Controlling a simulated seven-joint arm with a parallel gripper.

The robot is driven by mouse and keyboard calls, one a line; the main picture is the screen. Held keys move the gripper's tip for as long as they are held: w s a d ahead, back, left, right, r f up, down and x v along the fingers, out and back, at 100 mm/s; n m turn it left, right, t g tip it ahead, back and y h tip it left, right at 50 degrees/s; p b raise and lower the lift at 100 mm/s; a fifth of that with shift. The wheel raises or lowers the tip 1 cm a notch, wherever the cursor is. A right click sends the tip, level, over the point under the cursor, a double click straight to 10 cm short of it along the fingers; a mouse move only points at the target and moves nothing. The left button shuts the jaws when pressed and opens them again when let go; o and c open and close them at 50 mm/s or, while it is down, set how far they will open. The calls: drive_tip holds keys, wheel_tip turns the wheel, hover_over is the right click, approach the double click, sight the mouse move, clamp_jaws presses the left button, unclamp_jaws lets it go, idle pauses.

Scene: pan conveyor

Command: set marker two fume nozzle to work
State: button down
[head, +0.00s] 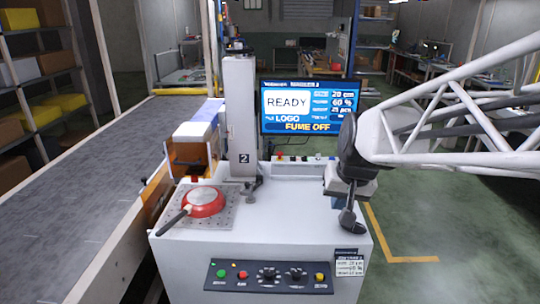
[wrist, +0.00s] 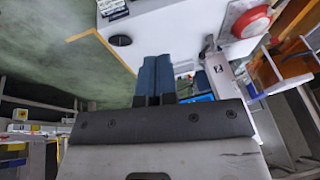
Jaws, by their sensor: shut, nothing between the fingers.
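Marker two is a pale cabinet (head: 270,225) with a grey column (head: 240,115) labelled 2. Its screen (head: 310,105) reads READY, LOGO and FUME OFF. A small dark-grey fitting (head: 253,187), possibly the fume nozzle, stands at the column's foot, right of the pan plate. A red pan (head: 205,202) with a black handle lies on that plate. My gripper (head: 347,212) points down over the cabinet's front right corner, away from column and fitting. Its blue fingers (wrist: 155,64) are together and empty. A dark round spot (wrist: 120,40) lies on the cabinet top near them.
The front panel has green (head: 221,274), red and yellow buttons and two black knobs. A label card (head: 348,262) hangs at its right. A grey conveyor (head: 85,175) runs along the left. The cabinet top's middle is clear.

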drive_tip(key=w+a+f, duration=0.5)
drive_tip(key=w, duration=0.7)
drive_tip(key=w+a+f+m+t+y, duration=0.1)
drive_tip(key=w+a+f, duration=0.4)
drive_tip(key=w, duration=0.8)
drive_tip(key=w+a+f+m+t+y, duration=0.1)
drive_tip(key=w+a+f, duration=0.5)
drive_tip(key=w, duration=0.6)
drive_tip(key=shift+w+a, duration=0.4)
drive_tip(key=shift+f, duration=0.2)
approach(251, 187)
wheel_tip(251, 187, down, 4)
drive_tip(key=w+d, duration=0.1)
drive_tip(key=shift+w+a+f, duration=0.1)
drive_tip(key=shift+w+a, duration=0.15)
drive_tip(key=shift+a, duration=0.4)
drive_tip(key=shift+w+a, duration=0.25)
drive_tip(key=shift+a, duration=0.45)
